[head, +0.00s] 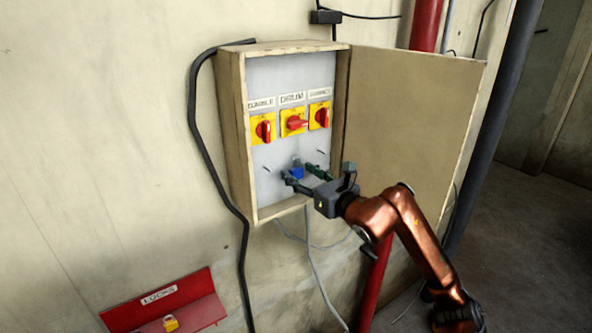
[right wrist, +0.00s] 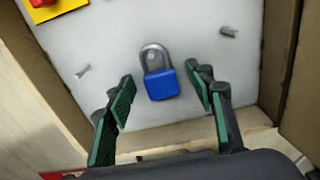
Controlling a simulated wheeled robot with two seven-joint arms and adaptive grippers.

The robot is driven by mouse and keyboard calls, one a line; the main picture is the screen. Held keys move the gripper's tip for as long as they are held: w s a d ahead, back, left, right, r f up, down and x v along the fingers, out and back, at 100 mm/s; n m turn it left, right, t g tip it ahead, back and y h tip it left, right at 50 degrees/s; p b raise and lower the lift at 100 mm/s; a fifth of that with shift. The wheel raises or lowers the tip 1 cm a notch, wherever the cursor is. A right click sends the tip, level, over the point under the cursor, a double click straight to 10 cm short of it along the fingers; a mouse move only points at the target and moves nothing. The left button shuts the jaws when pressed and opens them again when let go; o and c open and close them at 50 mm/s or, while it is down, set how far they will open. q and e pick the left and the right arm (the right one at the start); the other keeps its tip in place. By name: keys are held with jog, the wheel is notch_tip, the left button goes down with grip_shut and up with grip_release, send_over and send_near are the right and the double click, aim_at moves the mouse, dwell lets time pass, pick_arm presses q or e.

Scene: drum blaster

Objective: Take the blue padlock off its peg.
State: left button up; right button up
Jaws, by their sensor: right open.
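The blue padlock (head: 297,173) hangs low on the white back panel inside the open cabinet (head: 237,140). In the right wrist view the padlock (right wrist: 161,84) has its grey shackle at the top, over a small peg (right wrist: 152,58). My right gripper (head: 305,172) is inside the lower part of the cabinet. Its green-padded fingers (right wrist: 160,90) are open, one on each side of the padlock, with a gap on both sides. I cannot tell the exact depth between the fingertips and the padlock. My left gripper is not in view.
Two other pegs (right wrist: 229,31) (right wrist: 83,71) stick out bare from the panel. Three red switches on yellow plates (head: 294,122) sit above. The cabinet door (head: 415,120) stands open at right. A red LOCKS shelf (head: 165,305) holding a yellow padlock (head: 171,323) is at lower left.

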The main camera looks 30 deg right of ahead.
jog(key=shift+s, duration=0.1)
jog(key=shift+c, duration=1)
jog(key=c, duration=1.1)
jog(key=shift+r, duration=0.15)
